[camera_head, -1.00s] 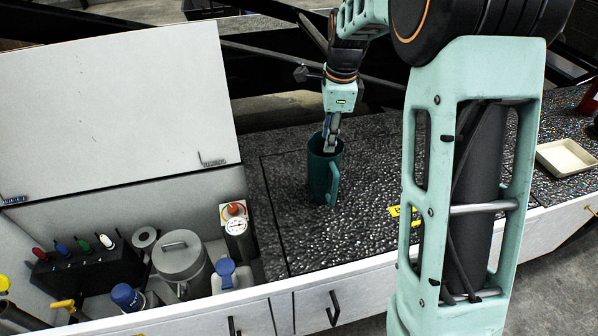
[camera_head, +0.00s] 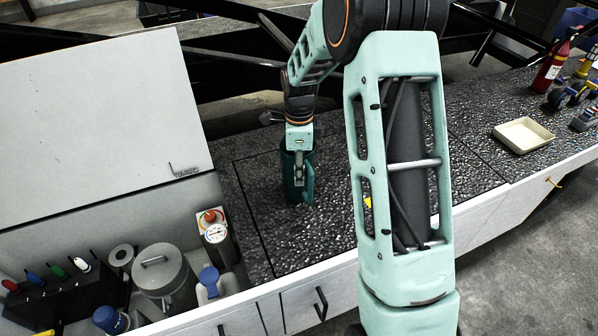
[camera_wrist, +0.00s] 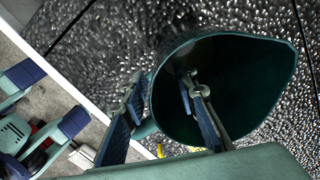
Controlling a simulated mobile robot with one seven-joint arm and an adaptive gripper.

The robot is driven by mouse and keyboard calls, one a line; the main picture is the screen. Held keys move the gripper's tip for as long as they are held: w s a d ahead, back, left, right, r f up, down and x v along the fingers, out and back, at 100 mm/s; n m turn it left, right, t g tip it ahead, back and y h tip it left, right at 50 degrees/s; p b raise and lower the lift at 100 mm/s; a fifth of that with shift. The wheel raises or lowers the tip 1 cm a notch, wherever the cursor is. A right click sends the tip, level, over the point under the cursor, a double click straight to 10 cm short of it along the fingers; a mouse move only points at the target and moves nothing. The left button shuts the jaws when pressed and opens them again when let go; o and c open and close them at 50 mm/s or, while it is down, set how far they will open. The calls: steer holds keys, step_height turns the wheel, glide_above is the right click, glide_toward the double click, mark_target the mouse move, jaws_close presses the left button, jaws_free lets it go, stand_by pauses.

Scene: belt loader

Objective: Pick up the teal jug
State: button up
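The teal jug (camera_head: 308,186) stands upright on the dark speckled counter, partly hidden by my gripper (camera_head: 299,180). In the wrist view, the jug (camera_wrist: 262,88) shows its wide open mouth and spout. My gripper (camera_wrist: 162,82) has its two fingers apart, one inside the mouth and one outside the wall on the handle side. The wall lies between the fingers with visible gaps. Part of the handle (camera_wrist: 146,128) shows beside the outer finger.
A cream tray (camera_head: 524,135) lies to the right.

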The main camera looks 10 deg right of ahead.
mark_target(297, 195)
steer(key=shift+f, duration=1.2)
jaws_close()
